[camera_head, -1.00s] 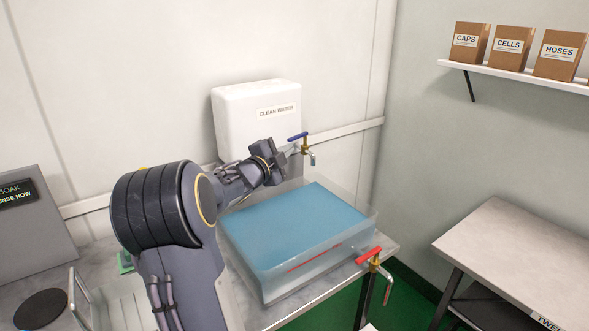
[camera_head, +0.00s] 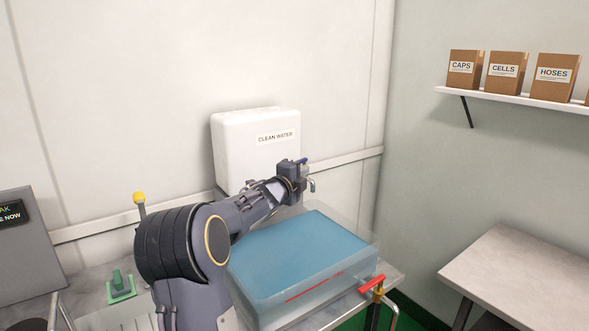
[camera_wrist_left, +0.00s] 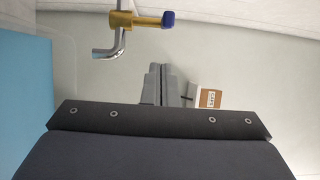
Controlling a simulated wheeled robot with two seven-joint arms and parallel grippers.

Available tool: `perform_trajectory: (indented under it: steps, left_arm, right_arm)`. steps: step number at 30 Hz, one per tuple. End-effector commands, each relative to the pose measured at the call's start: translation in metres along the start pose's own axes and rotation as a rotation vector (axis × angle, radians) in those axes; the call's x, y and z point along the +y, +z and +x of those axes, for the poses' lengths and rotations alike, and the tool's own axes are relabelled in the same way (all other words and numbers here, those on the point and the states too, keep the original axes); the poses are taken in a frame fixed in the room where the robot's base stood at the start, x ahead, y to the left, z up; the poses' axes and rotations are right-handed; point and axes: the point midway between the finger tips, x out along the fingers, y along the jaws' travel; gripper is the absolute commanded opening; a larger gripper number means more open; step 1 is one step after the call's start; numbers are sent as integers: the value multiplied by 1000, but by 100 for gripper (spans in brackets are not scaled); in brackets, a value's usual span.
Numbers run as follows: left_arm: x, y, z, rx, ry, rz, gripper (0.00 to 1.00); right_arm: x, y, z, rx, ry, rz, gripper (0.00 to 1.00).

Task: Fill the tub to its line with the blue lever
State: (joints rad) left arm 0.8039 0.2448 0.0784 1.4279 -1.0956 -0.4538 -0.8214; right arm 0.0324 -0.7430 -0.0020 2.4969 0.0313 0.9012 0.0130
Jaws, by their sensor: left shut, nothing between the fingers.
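The clear tub (camera_head: 367,263) holds blue water (camera_head: 300,250), with a red line (camera_head: 313,287) on its front wall. No falling stream shows under the tap spout (camera_head: 312,186). The blue lever (camera_head: 302,160) is partly hidden behind my left gripper (camera_head: 300,172) in the head view. In the left wrist view, the lever's blue end (camera_wrist_left: 168,19) sticks out right of the brass tap body, above the shut, empty fingers (camera_wrist_left: 160,85). I cannot tell whether they touch the lever. My right gripper is out of view.
The white clean-water tank (camera_head: 245,165) is on the wall behind the tap. A red-handled tap (camera_head: 372,284) sits at the tub's front right. A green base with an upright lever (camera_head: 121,287) stands left of my arm. A table (camera_head: 510,270) stands at right.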

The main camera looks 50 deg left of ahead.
Motion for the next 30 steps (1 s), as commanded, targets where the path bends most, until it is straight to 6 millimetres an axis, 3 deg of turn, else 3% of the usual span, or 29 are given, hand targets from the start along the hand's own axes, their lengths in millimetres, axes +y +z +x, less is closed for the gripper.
perform_trajectory:
  steps: [1, 6, 19, 24, 30]
  left_arm:
    - [-3, 11, 1, -6, 2, 1, 0]
    - [-2, 25, 5, -3, 1, 1, 0]
    - [-2, 30, 5, -2, 0, 1, 0]
    - [-5, 50, 8, -3, 2, 1, 0]
    - [-2, 59, 8, -10, -2, 2, 0]
  right_arm:
    - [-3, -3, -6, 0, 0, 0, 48]
    - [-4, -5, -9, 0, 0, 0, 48]
    - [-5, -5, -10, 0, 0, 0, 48]
    - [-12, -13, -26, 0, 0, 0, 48]
    - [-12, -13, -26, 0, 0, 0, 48]
